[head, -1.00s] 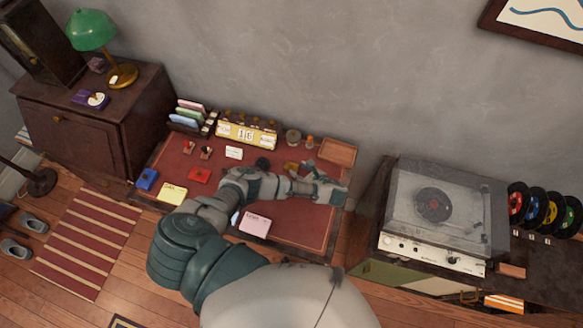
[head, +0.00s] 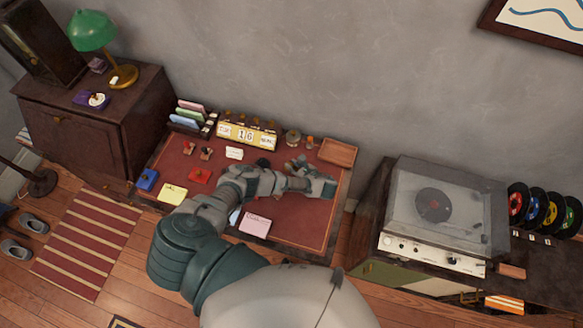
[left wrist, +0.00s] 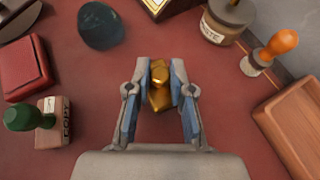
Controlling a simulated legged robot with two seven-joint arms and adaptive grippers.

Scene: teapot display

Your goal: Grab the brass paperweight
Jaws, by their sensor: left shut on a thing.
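The brass paperweight (left wrist: 159,88) is a small shiny gold piece between the two fingers of my left gripper (left wrist: 161,68) in the left wrist view. The fingers close on it from both sides. In the head view my left gripper (head: 298,166) is low over the far right part of the red-topped desk (head: 300,220), and the paperweight is hidden or too small to make out there. I cannot tell whether the paperweight still touches the desk. My right gripper is not in view.
Around the gripper in the left wrist view are a dark rounded object (left wrist: 101,26), a green-knobbed stamp (left wrist: 50,124), a paste jar (left wrist: 226,20), an orange-handled object (left wrist: 270,52) and a wooden tray (left wrist: 292,122). A yellow calendar (head: 246,134) stands behind.

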